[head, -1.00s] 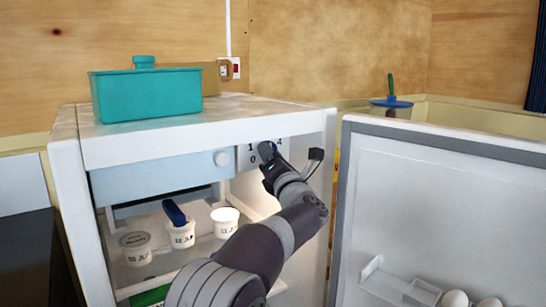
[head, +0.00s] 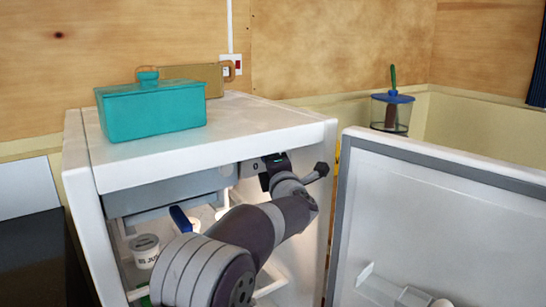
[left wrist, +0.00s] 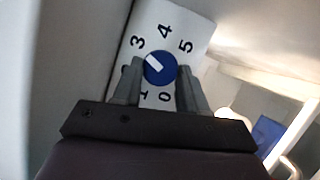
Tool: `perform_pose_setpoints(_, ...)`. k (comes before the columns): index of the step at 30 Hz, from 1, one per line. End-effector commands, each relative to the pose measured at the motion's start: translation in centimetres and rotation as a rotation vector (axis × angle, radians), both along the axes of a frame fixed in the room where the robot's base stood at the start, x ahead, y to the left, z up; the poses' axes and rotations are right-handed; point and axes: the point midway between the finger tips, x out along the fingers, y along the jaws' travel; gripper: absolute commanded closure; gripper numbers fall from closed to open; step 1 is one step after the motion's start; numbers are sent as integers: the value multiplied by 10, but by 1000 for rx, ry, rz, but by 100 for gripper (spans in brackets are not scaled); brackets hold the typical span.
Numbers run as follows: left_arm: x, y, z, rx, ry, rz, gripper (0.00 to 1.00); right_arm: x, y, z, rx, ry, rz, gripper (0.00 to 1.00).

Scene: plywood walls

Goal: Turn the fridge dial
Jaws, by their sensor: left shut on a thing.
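The fridge dial (left wrist: 160,68) is a round blue knob with a white pointer mark on a white number plate (left wrist: 170,28). In the left wrist view the mark points to the upper left, toward the 3; the 2 is hidden. My left gripper (left wrist: 158,70) is shut on the dial, one finger on each side. In the head view my left gripper (head: 272,172) reaches into the open fridge (head: 230,125) at the top right of its interior and hides the dial. My right gripper is not in view.
The fridge door (head: 430,210) stands open on the right. A teal lidded box (head: 150,110) and a brown object (head: 195,75) sit on the fridge top. A white tub (head: 145,252) stands inside, below my arm. A blue-lidded jar (head: 391,112) stands behind.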

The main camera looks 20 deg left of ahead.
Motion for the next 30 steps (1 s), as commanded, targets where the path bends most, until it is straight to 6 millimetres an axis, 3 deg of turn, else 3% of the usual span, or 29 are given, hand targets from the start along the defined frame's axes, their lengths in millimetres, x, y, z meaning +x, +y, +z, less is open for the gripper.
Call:
perform_pose_setpoints(14, 0, 0, 1, 7, 8, 1, 88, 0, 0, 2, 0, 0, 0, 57)
perform_pose_setpoints(15, 0, 0, 1, 7, 8, 1, 48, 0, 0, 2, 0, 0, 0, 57)
perform_pose_setpoints(17, 0, 0, 1, 7, 8, 1, 32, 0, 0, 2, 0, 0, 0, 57)
perform_pose_setpoints(26, -1, -1, 0, 7, 8, 0, 32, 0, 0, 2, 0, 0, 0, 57)
perform_pose_setpoints(30, -14, -8, -1, 7, 7, -1, 32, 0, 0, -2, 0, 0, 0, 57)
